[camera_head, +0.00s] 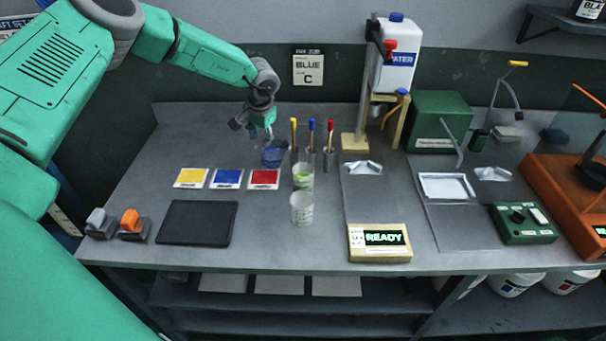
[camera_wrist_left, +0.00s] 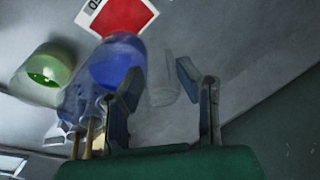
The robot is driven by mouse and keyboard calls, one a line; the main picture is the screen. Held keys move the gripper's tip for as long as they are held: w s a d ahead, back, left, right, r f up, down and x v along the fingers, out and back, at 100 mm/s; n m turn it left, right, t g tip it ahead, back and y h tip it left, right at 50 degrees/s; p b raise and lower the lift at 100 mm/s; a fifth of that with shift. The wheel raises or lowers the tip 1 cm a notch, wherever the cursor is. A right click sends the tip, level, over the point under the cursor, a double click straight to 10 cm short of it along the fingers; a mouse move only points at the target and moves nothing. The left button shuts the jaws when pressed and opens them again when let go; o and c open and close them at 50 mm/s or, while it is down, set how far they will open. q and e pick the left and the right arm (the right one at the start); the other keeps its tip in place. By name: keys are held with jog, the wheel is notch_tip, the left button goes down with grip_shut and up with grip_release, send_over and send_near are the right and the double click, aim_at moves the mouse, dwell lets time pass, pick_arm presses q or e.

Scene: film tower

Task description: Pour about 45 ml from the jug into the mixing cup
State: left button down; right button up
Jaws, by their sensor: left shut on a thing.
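A clear jug with blue liquid (camera_head: 273,153) is just below my left gripper (camera_head: 254,130) in the head view, near the bench's back. The jug's blue contents also show in the left wrist view (camera_wrist_left: 118,65). The gripper's fingers stand on either side of a faint clear part, probably the jug's handle; that grip is hard to make out. A clear cup with green contents (camera_head: 303,178) stands to the right of the jug, and it also shows in the left wrist view (camera_wrist_left: 45,77). A clear, marked cup (camera_head: 302,209) stands nearer the front. I cannot tell which is the mixing cup. My right gripper is out of view.
Several colour-topped tubes (camera_head: 311,140) stand close right of the jug. Yellow, blue and red cards (camera_head: 228,179) and a dark mat (camera_head: 198,223) lie to the left and front. A water dispenser (camera_head: 393,58) stands at the back. A READY display (camera_head: 380,242) sits at the front.

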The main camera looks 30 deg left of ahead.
aim_at(256, 146)
pick_arm(q)
jog(key=f+b, duration=0.1)
jog(key=a+f+h+b, duration=0.1)
jog(key=f, duration=0.1)
jog(key=shift+a, duration=0.15)
jog(key=shift+a+f+h+b, duration=0.25)
jog(key=shift+a+h+b, duration=0.2)
jog(key=shift+h+b, duration=0.5)
jog(key=shift+d+r, duration=0.1)
jog(key=shift+d, duration=0.05)
